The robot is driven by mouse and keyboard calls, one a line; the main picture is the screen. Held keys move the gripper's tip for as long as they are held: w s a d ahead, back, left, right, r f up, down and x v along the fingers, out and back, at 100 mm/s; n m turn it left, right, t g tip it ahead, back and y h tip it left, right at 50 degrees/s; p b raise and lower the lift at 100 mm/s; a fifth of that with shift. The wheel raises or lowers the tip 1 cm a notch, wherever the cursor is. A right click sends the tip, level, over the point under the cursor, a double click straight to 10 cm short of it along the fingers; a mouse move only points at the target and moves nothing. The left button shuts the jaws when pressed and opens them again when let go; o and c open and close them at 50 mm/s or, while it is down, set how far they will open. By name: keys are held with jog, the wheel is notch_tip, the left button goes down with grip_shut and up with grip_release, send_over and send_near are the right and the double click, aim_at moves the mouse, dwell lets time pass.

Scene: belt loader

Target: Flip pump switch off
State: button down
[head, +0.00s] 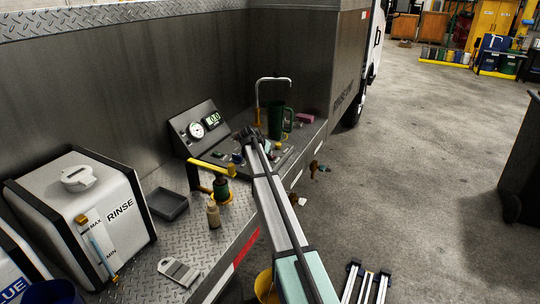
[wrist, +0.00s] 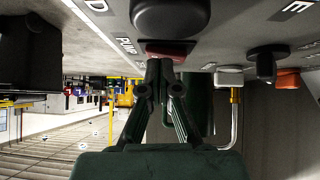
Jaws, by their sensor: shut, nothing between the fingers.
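The pump switch (wrist: 170,49) is a reddish rocker on the grey panel, next to a label reading PUMP (wrist: 125,46), in the wrist view, which appears upside down. My gripper (wrist: 165,64) is shut and empty, its fingertips right at the switch; I cannot tell whether they touch it. The fingertips partly cover the switch, and its on or off position is unclear. In the head view the control panel (head: 196,115) carries a round gauge and a lit green display. My gripper (head: 246,136) is at the panel's right side, and my arm hides the switch there.
A large black knob (wrist: 170,16) is close to the switch, with a smaller black knob (wrist: 265,62) farther right. In the head view, a green jug (head: 275,120) and a tap (head: 258,100) stand behind my gripper.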

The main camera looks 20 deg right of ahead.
jog(key=shift+r, duration=0.5)
notch_tip(320, 180, up, 2)
jog(key=shift+s+d+r, duration=0.15)
jog(key=shift+r, duration=0.1)
jog(key=s+d+b+v, duration=0.1)
jog(key=b+v, duration=0.1)
jog(key=v, duration=0.8)
jog(key=shift+r+b, duration=0.2)
jog(key=shift+b, duration=0.2)
